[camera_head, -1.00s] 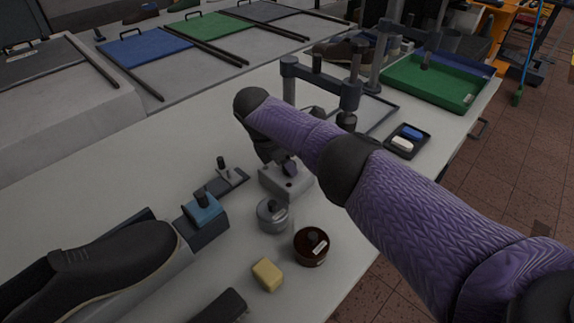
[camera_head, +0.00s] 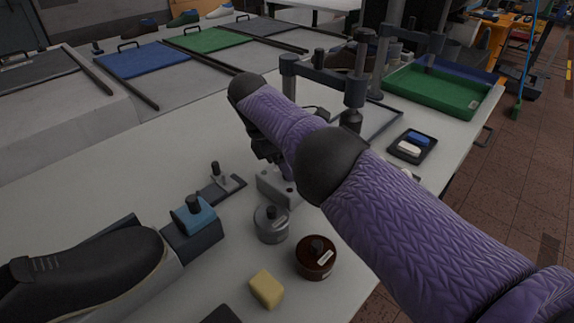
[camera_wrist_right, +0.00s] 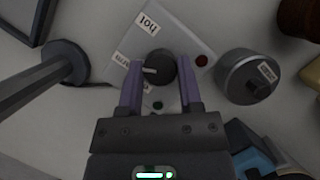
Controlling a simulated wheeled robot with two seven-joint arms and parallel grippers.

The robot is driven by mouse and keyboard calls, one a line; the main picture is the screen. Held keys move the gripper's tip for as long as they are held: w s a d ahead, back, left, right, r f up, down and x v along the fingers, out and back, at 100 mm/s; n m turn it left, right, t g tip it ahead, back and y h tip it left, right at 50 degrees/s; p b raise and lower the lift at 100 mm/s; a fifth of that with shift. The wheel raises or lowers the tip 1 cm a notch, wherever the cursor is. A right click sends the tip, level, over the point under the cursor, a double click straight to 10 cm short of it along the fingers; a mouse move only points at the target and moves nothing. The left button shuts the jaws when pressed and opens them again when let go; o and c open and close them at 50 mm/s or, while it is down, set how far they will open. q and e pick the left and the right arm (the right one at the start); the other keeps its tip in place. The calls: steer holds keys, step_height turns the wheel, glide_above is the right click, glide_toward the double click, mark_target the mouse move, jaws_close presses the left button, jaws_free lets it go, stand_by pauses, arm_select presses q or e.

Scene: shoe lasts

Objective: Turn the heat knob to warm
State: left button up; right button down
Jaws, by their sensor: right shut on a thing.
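The heat control box (camera_head: 276,188) is a light grey block on the table, partly hidden by my right arm in the head view. The wrist view shows its face (camera_wrist_right: 185,35) with a round dark knob (camera_wrist_right: 161,67). My right gripper (camera_wrist_right: 160,82) is shut on the knob, one purple finger on each side. The knob's pale pointer mark points left in this view, towards a label (camera_wrist_right: 122,60) that is partly hidden and hard to read. A "HOT" label (camera_wrist_right: 148,23) appears upside down above the knob. My left gripper is not in view.
A metal tin (camera_head: 271,223), a dark red jar (camera_head: 315,257) and a yellow block (camera_head: 266,289) stand near the box. A blue-topped holder (camera_head: 194,216) and a black shoe (camera_head: 85,272) are to the left. A dark post (camera_wrist_right: 45,80) stands beside the box.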

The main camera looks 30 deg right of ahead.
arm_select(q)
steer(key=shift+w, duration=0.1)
arm_select(e)
steer(key=shift+c, duration=1.3)
jaws_free()
step_height(320, 180, up, 6)
steer(key=shift+r+p, duration=0.15)
steer(key=shift+p, duration=0.85)
step_height(320, 180, up, 2)
steer(key=shift+r+b, duration=0.15)
steer(key=shift+b, duration=0.7)
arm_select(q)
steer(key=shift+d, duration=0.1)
arm_select(e)
steer(key=shift+r, duration=0.7)
